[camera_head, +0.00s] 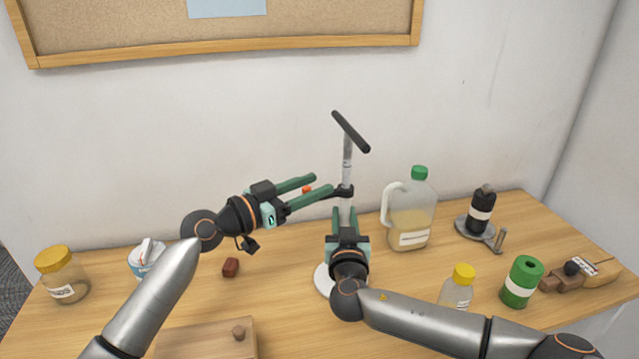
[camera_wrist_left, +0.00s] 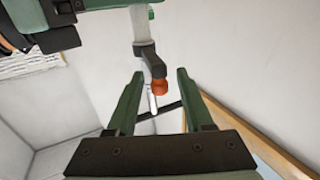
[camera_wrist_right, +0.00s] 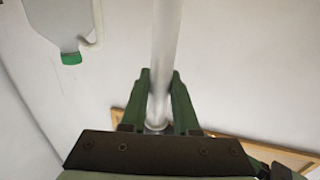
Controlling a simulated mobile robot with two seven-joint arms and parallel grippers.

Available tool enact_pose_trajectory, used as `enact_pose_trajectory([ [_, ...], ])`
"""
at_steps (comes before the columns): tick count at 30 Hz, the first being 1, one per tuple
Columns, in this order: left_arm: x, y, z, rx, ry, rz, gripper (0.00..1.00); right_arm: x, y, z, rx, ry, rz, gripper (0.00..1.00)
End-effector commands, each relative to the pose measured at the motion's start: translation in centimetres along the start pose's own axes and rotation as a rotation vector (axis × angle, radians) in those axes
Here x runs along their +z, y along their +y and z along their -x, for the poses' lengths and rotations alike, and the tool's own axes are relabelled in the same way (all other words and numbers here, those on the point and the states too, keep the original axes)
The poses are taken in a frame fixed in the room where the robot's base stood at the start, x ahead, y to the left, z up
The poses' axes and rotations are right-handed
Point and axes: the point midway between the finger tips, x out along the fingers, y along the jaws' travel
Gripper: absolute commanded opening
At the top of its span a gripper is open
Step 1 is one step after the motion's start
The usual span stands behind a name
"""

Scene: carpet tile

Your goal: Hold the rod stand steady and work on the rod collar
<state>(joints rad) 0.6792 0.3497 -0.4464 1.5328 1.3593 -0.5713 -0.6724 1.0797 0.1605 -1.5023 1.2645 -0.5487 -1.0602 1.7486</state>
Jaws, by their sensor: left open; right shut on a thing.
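The rod stand has a pale upright rod (camera_head: 347,160) with a black crossbar on top and a white round base (camera_head: 323,279) on the table. The black rod collar (camera_head: 343,191) sits partway up the rod, with an orange-tipped arm pointing left. My left gripper (camera_head: 322,186) is open beside the collar. In the left wrist view the orange tip (camera_wrist_left: 159,87) lies between the open fingertips, with gaps on both sides. My right gripper (camera_head: 344,209) is shut on the rod below the collar. The right wrist view shows the rod (camera_wrist_right: 165,50) between its fingers.
A jug with a green cap (camera_head: 410,215) stands close right of the rod. A yellow-capped bottle (camera_head: 457,288), a green can (camera_head: 522,282) and a black bottle (camera_head: 481,212) stand further right.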

Motion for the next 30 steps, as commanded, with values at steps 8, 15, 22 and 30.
enact_pose_trajectory([
  [8, 0.0, 0.0, -2.0, 0.0, -0.001, -0.001, 0.52, 0.0, 0.0, 0.0, 0.001, 0.0, 0.0, 0.0],
  [15, 0.0, 0.0, -2.0, 0.0, -0.001, -0.001, 0.52, 0.0, 0.0, 0.0, 0.001, 0.0, 0.0, 0.0],
  [22, 0.0, 0.0, -2.0, 0.0, -0.001, -0.001, 0.28, 0.0, 0.0, 0.0, 0.001, 0.0, 0.0, 0.0],
  [30, 0.1, 0.0, -2.0, 0.0, -0.001, -0.001, 0.0, 0.0, 0.0, 0.0, 0.001, 0.0, 0.0, 0.0],
])
